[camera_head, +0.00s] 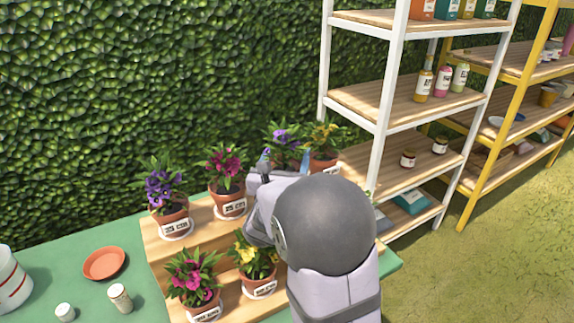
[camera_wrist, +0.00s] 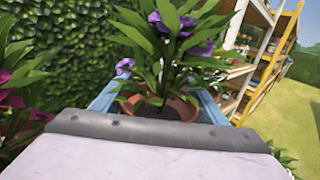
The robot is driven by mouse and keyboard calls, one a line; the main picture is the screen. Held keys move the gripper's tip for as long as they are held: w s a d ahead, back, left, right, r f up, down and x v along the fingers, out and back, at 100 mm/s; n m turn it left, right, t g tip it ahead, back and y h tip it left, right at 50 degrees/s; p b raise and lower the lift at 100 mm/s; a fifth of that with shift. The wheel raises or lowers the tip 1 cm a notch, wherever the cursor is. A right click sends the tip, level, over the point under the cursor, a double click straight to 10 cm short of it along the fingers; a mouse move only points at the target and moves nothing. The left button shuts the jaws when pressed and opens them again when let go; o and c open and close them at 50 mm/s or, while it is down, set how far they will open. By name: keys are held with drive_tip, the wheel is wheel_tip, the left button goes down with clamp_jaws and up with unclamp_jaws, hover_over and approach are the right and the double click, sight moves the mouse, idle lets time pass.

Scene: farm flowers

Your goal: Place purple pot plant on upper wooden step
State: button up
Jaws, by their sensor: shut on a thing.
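A purple pot plant (camera_wrist: 165,100) sits between the blue fingers of my gripper (camera_wrist: 158,100) in the wrist view, and the gripper is shut on its terracotta pot. In the head view its purple flowers (camera_head: 284,136) show just beyond my gripper (camera_head: 285,162), at the back of the wooden steps. My arm hides its pot there, so I cannot tell whether it touches the step. The upper wooden step (camera_head: 202,224) also holds another purple plant (camera_head: 163,192) at the left end, a magenta plant (camera_head: 226,172) and a yellow-orange plant (camera_head: 323,142) at the right.
A magenta plant (camera_head: 192,277) and a yellow plant (camera_head: 255,262) stand on the lower step, close to my arm. A green table (camera_head: 75,265) carries an orange saucer (camera_head: 104,263). A white shelf (camera_head: 395,75) stands close behind at the right, and a hedge (camera_head: 150,80) behind.

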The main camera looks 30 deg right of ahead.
drive_tip(key=shift+f, duration=1.25)
drive_tip(key=shift+f, duration=0.2)
drive_tip(key=o, duration=1.4)
drive_tip(key=shift+r, duration=0.2)
drive_tip(key=b+v, duration=0.1)
drive_tip(key=v, duration=0.8)
drive_tip(key=shift+a+f, duration=0.1)
drive_tip(key=shift+f, duration=0.05)
drive_tip(key=shift+s+a+f+b, duration=0.15)
drive_tip(key=shift+s+a+b, duration=0.1)
drive_tip(key=shift+b, duration=0.65)
drive_tip(key=shift+b+v, duration=1.1)
drive_tip(key=shift+b, duration=0.5)
